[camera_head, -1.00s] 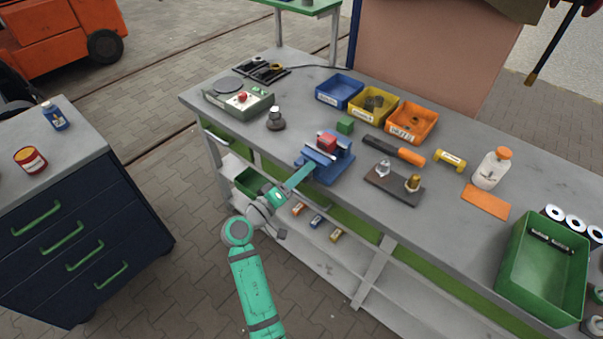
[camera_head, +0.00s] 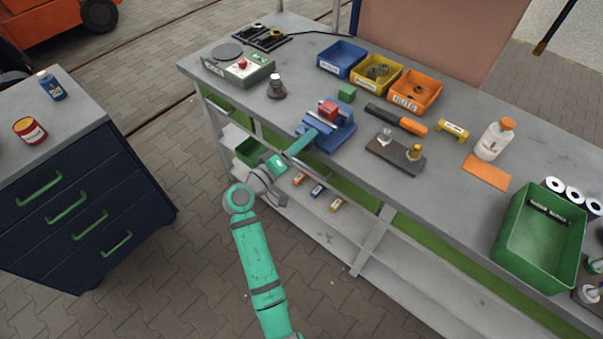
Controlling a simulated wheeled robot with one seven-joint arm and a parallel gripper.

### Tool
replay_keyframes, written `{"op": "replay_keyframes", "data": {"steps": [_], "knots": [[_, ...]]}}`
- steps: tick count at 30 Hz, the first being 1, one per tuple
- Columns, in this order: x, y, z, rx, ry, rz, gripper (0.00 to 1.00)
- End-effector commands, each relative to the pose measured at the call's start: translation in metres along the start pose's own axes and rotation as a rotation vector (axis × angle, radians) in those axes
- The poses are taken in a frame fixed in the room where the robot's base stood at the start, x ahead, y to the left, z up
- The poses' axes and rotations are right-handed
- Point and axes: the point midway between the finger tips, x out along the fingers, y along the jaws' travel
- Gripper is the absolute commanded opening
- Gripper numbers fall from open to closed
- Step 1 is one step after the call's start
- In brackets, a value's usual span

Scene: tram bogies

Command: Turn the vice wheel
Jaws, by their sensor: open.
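The blue vice (camera_head: 338,134) stands at the near edge of the grey workbench, with a red block (camera_head: 327,108) between its jaws. My teal arm reaches up from the bottom of the view. My gripper (camera_head: 306,139) is at the vice's near left side, at the bench edge. It overlaps the vice's front in the picture, and I cannot tell whether it touches. The vice wheel cannot be made out; my gripper probably covers it. The fingertips are too small to see clearly.
The workbench (camera_head: 446,215) carries a green block (camera_head: 347,94), a dark plate with two fittings (camera_head: 395,156), an orange-handled tool (camera_head: 397,120), several bins and a green crate (camera_head: 540,240). A dark drawer cabinet (camera_head: 85,200) stands left. Paved floor between is free.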

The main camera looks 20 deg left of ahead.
Motion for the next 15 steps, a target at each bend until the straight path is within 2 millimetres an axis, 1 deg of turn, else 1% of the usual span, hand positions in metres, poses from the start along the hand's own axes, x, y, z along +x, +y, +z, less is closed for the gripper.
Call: {"op": "replay_keyframes", "data": {"steps": [1, 7, 15], "knots": [[-0.0006, -0.004, 0.0011, 0.0, -0.001, -0.007, 0.6], [-0.0007, -0.0041, 0.001, 0.069, -0.001, -0.008, 0.6], [-0.0008, -0.0022, 0.0009, 0.315, -0.001, -0.008, 0.6]]}}
